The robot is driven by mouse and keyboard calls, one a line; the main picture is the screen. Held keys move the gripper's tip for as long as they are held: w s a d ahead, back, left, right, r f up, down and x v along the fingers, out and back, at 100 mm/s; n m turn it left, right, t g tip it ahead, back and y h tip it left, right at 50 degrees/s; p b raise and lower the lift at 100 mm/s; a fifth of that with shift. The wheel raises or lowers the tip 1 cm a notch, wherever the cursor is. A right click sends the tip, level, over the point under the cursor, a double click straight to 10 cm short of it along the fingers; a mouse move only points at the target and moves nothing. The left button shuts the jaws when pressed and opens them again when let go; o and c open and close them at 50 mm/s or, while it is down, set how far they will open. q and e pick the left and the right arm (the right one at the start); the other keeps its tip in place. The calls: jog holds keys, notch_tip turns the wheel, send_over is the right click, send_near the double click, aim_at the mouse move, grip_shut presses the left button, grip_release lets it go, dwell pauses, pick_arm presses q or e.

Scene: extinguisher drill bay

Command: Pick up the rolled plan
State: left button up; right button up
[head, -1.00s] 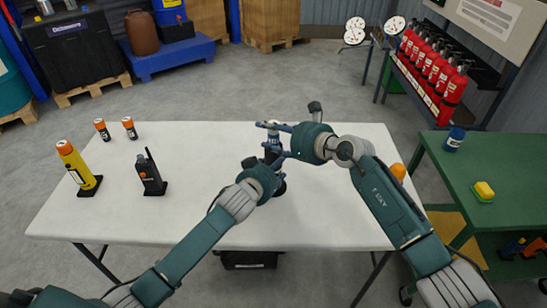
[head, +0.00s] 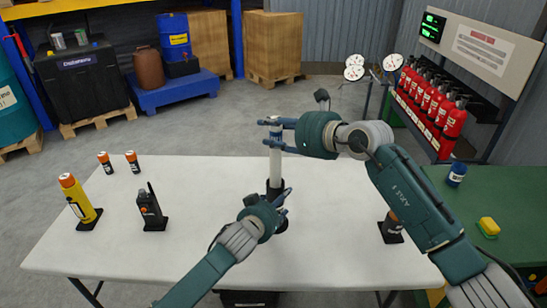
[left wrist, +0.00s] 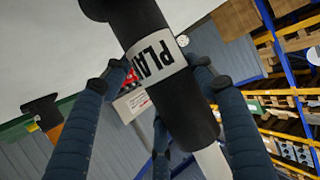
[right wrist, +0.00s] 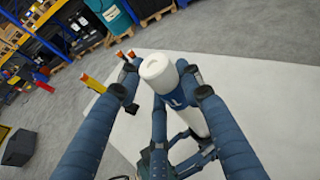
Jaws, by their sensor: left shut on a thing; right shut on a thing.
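The rolled plan (head: 276,168) is a white roll standing upright, its lower end inside a black tube (head: 273,187) on the white table. My right gripper (head: 274,136) is shut around the roll near its top. The right wrist view shows the roll's white end (right wrist: 158,68) and a blue band between the fingers. My left gripper (head: 280,207) is shut on the black tube. In the left wrist view the fingers grip the tube at its white label (left wrist: 157,60), and part of the roll (left wrist: 212,160) sticks out of it. The tube hides the roll's lower end.
A yellow canister (head: 78,201), a black radio (head: 150,209) and two small orange-topped cylinders (head: 105,162) stand on the table's left. A dark holder (head: 391,230) stands right, beside my right arm. A green cart (head: 480,205) is beyond. The table's middle left is clear (head: 200,185).

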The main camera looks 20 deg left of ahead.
pick_arm(q)
jog(key=shift+f, duration=0.1)
pick_arm(e)
notch_tip(320, 180, up, 15)
jog(key=shift+r, duration=0.15)
pick_arm(q)
jog(key=o, duration=1.6)
jog(key=shift+c, duration=0.2)
